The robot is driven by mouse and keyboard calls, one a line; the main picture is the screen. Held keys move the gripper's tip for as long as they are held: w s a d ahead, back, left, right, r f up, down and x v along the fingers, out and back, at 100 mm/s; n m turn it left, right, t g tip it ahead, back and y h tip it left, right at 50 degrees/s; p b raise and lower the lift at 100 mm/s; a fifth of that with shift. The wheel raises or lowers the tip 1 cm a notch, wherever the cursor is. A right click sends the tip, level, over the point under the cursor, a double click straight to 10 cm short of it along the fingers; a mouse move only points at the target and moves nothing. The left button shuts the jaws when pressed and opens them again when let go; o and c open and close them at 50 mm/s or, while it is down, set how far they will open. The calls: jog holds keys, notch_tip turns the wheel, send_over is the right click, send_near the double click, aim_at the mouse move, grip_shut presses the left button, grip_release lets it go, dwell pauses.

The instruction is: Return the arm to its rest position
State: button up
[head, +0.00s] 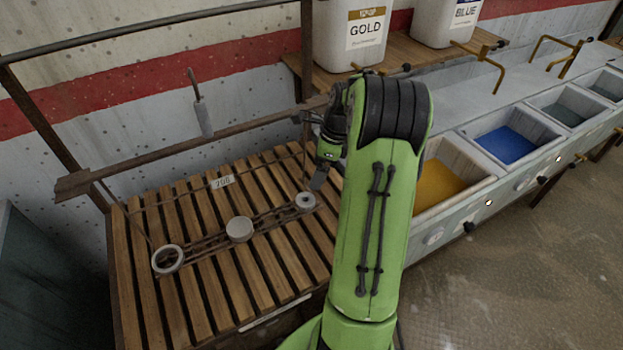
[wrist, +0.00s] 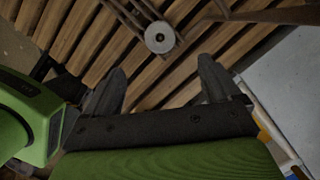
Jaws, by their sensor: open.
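My green arm (head: 370,230) reaches up in the middle of the head view and bends over at a black ribbed joint. My gripper (head: 318,180) hangs at the right edge of the slatted wooden rack, mostly hidden behind the arm in the head view. In the wrist view my gripper (wrist: 160,88) shows two dark fingers spread wide with nothing between them. A round white disc with a centre hole (wrist: 160,38) lies ahead of the fingers, apart from them. In the head view this disc (head: 305,201) sits at the right end of a metal rail.
The slatted rack (head: 140,290) also bears a ring (head: 168,259), a round cap (head: 239,229) and a tag marked 206 (head: 222,182). A dark rail frame (head: 190,150) stands over it. Basins with yellow (head: 440,185) and blue (head: 505,144) contents lie right. Open floor (head: 530,270) is at lower right.

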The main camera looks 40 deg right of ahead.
jog(key=v, duration=0.3)
jog(key=shift+r+p, duration=0.2)
jog(key=shift+p, duration=0.1)
jog(key=s+a+r+n+h, duration=0.1)
jog(key=a+r+n, duration=0.45)
jog(key=a, duration=0.35)
jog(key=s+a+r+n+h, duration=0.1)
jog(key=a+r+n, duration=0.4)
jog(key=a+n, duration=0.3)
jog(key=s+a+r+n+t, duration=0.1)
jog(key=s+a+n+t, duration=0.2)
jog(key=s+a+n, duration=0.9)
jog(key=s+n+p, duration=0.1)
jog(key=s+n, duration=0.1)
jog(key=n, duration=0.1)
jog(key=shift+s, duration=0.2)
